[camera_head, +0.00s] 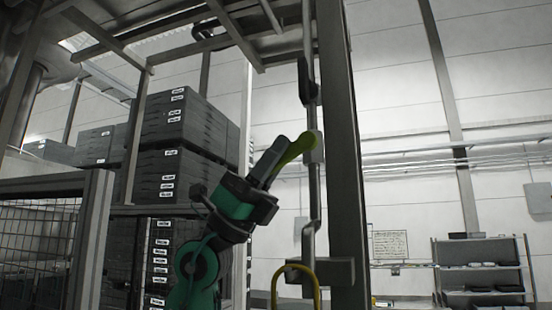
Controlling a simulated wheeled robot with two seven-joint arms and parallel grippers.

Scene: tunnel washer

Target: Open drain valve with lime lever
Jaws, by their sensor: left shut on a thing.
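The lime lever (297,148) sits on a grey vertical pipe (314,190) beside a dark steel post. It slants from the valve body (315,147) down and to the left. My left gripper (275,161) comes up from the lower left and is shut on the lever's lower-left end. The gripper's fingers hide that end of the lever. My right gripper is not in view.
The dark steel post (342,180) stands just right of the pipe. A yellow curved tube (296,268) is below. Stacked dark crates (178,175) stand behind my arm at left. A mesh fence (38,238) is at lower left. Shelves (482,270) stand far right.

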